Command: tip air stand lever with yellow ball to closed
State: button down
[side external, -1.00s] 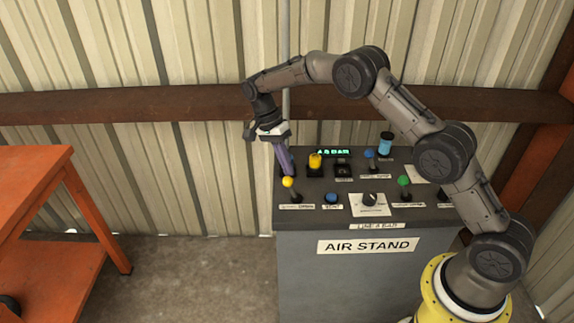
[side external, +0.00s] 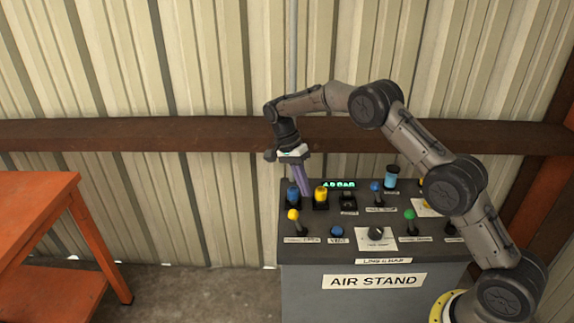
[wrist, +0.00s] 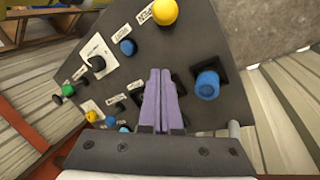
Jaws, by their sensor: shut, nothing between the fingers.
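The lever with the yellow ball (side external: 293,214) stands at the front left corner of the air stand's (side external: 372,283) top panel. Its short dark stem leans a little to the left in the side view, with a label below it. In the wrist view the yellow ball (wrist: 164,12) is at the top, past my fingertips, and hides its stem. My gripper (side external: 304,193) has purple fingers, shut and empty. It points down behind and slightly right of the yellow ball, between the blue and yellow buttons in the picture, apart from the ball.
A blue button (side external: 293,194) and a yellow button (side external: 320,193) stand close to my fingers. A low blue button (side external: 337,230), a dark knob (side external: 376,233), a green-ball lever (side external: 410,215) and a blue-ball lever (side external: 376,187) share the panel. An orange table (side external: 40,205) stands left.

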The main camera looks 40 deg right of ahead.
jog(key=w+a+r+t, duration=0.1)
jog(key=w+r, duration=0.1)
jog(key=r, duration=0.7)
jog(key=w+a+r+t, duration=0.1)
jog(key=w+a+r, duration=0.1)
jog(key=r, duration=0.7)
jog(key=s+r+n+t, duration=0.3)
jog(key=s+r, duration=1.3)
jog(key=s+a+f+n+t, duration=0.15)
jog(key=s+n, duration=0.25)
jog(key=s, duration=1)
jog(key=s+f+n+t, duration=0.1)
jog(key=s+f+n, duration=0.3)
jog(key=f, duration=0.3)
jog(key=s+f+n+t+y, duration=0.1)
jog(key=s+f+n+t, duration=0.1)
jog(key=f+n, duration=0.3)
jog(key=shift+s+a+f+n, duration=0.35)
jog(key=shift+s+f, duration=0.5)
jog(key=shift+f, duration=0.35)
